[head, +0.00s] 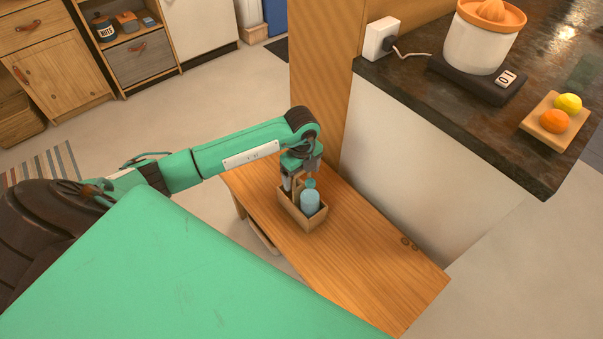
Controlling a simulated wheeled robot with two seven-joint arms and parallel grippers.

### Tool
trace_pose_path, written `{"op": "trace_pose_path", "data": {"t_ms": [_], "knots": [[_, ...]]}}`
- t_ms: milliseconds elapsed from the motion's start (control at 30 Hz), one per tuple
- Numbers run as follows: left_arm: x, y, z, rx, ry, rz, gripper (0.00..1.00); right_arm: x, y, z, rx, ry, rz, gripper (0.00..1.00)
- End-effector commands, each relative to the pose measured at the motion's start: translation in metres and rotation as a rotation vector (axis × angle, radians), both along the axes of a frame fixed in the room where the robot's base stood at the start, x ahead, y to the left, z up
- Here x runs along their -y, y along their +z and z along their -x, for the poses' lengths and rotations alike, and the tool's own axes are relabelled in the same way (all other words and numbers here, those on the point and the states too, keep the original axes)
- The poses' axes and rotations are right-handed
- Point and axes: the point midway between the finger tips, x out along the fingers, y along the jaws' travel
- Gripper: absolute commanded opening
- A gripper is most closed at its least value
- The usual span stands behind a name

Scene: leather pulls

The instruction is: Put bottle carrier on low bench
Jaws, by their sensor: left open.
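The bottle carrier (316,222) is a small open wooden box that holds a blue bottle (310,200). It stands upright on the wooden low bench (350,262), toward the bench's far left end. My left gripper (299,181) is open and points down at the carrier, right above its back part. The gripper and the bottle hide the carrier's handle in part, and I cannot tell whether the fingers touch it. My right gripper is not in view.
A dark stone counter (450,110) with a juicer (480,40) and a fruit board (541,128) overhangs to the right. A wooden post (318,80) rises behind the bench. The bench's near right part is clear. Cabinets (60,60) stand far left.

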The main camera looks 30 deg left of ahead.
Motion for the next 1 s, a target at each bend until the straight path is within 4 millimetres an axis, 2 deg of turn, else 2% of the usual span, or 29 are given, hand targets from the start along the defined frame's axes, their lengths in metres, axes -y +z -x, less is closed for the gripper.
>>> {"op": "trace_pose_path", "data": {"t_ms": [400,533,700,1000], "knots": [[0.000,0.084,-0.002,0.005,0.000,0.000,0.85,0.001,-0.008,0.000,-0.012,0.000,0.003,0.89],[0.000,0.104,-0.001,0.003,-0.001,-0.001,0.85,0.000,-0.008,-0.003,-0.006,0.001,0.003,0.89],[0.000,0.117,0.000,0.001,0.000,-0.001,0.85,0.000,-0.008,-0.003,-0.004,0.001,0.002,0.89],[0.000,0.119,0.000,0.001,0.000,0.000,0.85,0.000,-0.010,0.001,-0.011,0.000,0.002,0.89]]}}
